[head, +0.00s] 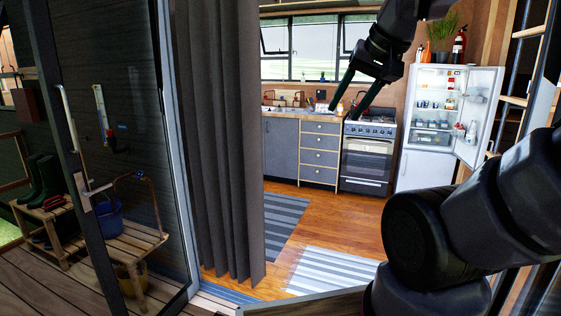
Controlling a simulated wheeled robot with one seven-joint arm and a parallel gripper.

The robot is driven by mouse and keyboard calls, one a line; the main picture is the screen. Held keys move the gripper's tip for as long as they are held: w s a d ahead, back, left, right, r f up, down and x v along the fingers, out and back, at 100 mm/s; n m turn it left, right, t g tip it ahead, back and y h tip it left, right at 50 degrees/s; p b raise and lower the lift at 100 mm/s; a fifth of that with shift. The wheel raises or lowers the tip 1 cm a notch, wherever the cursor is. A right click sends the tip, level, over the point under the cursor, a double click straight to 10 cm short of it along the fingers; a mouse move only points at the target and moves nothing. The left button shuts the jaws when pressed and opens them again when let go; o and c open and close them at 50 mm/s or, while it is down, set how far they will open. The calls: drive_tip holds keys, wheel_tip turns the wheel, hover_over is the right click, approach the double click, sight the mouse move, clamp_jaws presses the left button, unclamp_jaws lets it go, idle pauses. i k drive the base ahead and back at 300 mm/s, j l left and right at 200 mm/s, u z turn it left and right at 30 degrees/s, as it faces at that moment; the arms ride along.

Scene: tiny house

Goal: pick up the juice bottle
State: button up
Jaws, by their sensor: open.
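A white fridge (410,178) stands with its door open at the back right of the kitchen. Its shelves hold several small bottles and containers, including one with a reddish-orange colour (451,79) near the top and a pale bottle (471,131) on the door. They are too small to tell which is the juice bottle. My gripper (345,113) is raised at the upper middle, with its two dark fingers apart and nothing between them. It shows in front of the counter and stove and looks well short of the fridge.
A glass door (130,150) and grey curtain (225,140) are at left. A stove (367,160) and drawers (319,153) stand left of the fridge. Striped rugs (328,268) lie on the open wooden floor. A ladder (529,32) is at right.

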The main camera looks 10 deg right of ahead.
sight(340, 106)
drive_tip(key=i+l+z, duration=0.4)
drive_tip(key=i+z, duration=0.25)
drive_tip(key=i, duration=0.2)
drive_tip(key=i+z, duration=0.3)
drive_tip(key=i, duration=2.1)
drive_tip(key=i+l, duration=0.1)
drive_tip(key=i, duration=1.95)
drive_tip(key=i+l+u, duration=0.15)
drive_tip(key=i+u, duration=0.2)
drive_tip(key=i, duration=0.2)
drive_tip(key=i+l+u, duration=0.35)
drive_tip(key=i, duration=0.2)
drive_tip(key=i+l+u, duration=0.35)
drive_tip(key=i+l, duration=0.05)
drive_tip(key=i, duration=0.1)
